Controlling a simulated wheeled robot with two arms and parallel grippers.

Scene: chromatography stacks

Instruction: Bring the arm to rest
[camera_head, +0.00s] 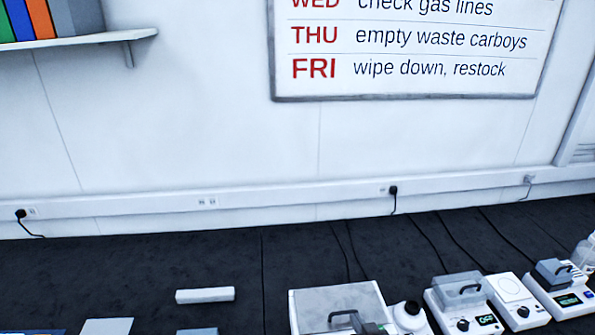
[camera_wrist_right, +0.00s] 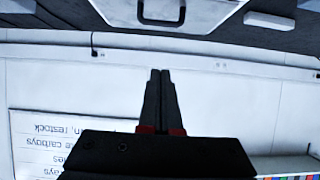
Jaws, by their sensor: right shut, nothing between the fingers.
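My right gripper (camera_wrist_right: 160,75) is shut and empty in the right wrist view, its two dark fingers side by side. That view is upside down, with the fingers in front of the white wall and pointing toward the bench. My left gripper is in neither view.
A dark bench (camera_head: 130,265) runs along the wall. Instruments such as a lidded device (camera_head: 460,290) and a white plate unit (camera_head: 512,293) stand at the right, with cables behind. A white bar (camera_head: 205,295) lies left of the box. A whiteboard (camera_head: 420,50) hangs above.

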